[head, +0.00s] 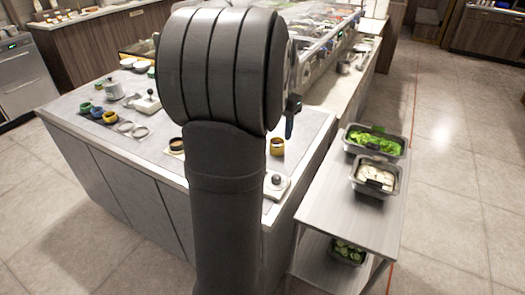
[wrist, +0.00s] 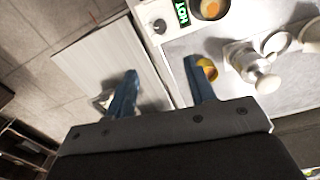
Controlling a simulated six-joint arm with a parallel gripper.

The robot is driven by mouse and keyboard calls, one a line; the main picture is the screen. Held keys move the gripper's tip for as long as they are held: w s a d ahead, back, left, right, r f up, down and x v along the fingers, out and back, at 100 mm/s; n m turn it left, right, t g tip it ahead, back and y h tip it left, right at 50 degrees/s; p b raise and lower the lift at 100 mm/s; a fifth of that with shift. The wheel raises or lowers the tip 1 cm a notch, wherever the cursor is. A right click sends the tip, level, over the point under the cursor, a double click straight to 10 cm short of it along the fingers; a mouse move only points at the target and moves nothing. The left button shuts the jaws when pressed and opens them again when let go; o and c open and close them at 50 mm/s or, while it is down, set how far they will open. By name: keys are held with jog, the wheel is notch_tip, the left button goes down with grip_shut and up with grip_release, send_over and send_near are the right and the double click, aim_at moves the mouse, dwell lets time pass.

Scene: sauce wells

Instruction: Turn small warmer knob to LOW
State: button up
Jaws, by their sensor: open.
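The small warmer (wrist: 166,40) is a white unit at the top of the wrist view, near the counter's edge. The knob's pointer is too small to read. My gripper (wrist: 166,80) is open and empty, its two blue fingers spread apart below the warmer in the picture and clear of the knob. In the head view my arm blocks the middle; a blue fingertip of my gripper (head: 291,122) shows at its right.
An orange sauce well (wrist: 211,8) is beside the display. A yellow cup (wrist: 208,70) and a silver round-topped item (wrist: 267,83) stand on the counter. A side table (head: 340,215) holds pans of greens (head: 374,143) and white food (head: 375,175). Several cups stand at the counter's left.

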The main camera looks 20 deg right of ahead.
notch_tip(320, 180, down, 18)
jog(key=shift+s+d+f+m, duration=0.1)
jog(key=shift+m, duration=1)
jog(key=c, duration=1)
